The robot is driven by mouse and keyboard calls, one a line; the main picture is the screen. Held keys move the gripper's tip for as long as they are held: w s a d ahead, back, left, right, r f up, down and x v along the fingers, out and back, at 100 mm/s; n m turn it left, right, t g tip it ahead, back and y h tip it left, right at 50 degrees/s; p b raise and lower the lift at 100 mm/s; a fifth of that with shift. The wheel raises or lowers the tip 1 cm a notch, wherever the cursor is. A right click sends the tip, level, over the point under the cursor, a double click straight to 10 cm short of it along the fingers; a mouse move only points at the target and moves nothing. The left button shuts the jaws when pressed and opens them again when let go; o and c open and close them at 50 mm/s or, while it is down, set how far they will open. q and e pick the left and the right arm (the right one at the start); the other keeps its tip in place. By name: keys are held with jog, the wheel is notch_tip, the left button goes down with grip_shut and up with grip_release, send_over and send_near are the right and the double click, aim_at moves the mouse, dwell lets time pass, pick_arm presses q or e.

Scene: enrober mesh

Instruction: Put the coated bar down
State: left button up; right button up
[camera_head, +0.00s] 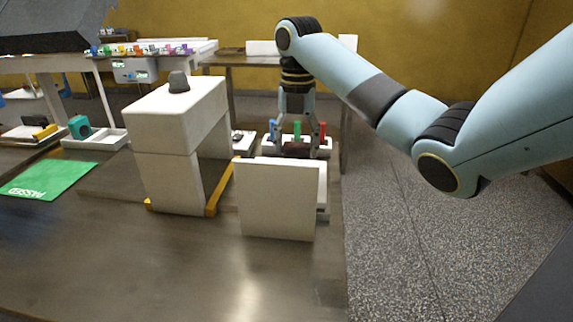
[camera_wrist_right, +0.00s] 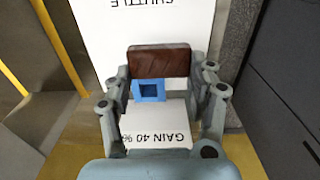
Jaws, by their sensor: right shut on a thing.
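My right gripper (camera_head: 298,146) is shut on a dark brown coated bar (camera_head: 297,151). It holds the bar above and behind a white upright panel (camera_head: 277,202) near the table's right edge. In the right wrist view the bar (camera_wrist_right: 160,61) lies crosswise between the two fingers of the gripper (camera_wrist_right: 165,75). Below it in that picture are a blue square piece (camera_wrist_right: 149,90) and a white surface marked "GAIN 40 %" (camera_wrist_right: 155,125). Whether the bar touches anything beneath cannot be told. My left gripper is out of view.
A white arch-shaped machine (camera_head: 172,115) with a grey knob (camera_head: 179,82) stands left of the panel. A green mat marked "PASSED" (camera_head: 48,182) lies at the left. A white tray (camera_head: 267,151) with coloured uprights is behind the gripper. The front metal tabletop (camera_head: 170,265) is clear.

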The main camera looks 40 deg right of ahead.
aim_at(287, 144)
jog(key=shift+w+a+f, duration=0.1)
jog(key=shift+w+f, duration=0.35)
jog(key=shift+w, duration=0.4)
jog(key=shift+w+f, duration=0.4)
notch_tip(287, 144, down, 4)
jog(key=shift+r, duration=0.25)
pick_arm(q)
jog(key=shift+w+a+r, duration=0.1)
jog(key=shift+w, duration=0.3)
pick_arm(e)
jog(key=shift+f, duration=0.15)
jog(key=shift+f, duration=0.15)
jog(key=o, duration=0.8)
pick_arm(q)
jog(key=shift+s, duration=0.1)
pick_arm(e)
jog(key=shift+o, duration=0.2)
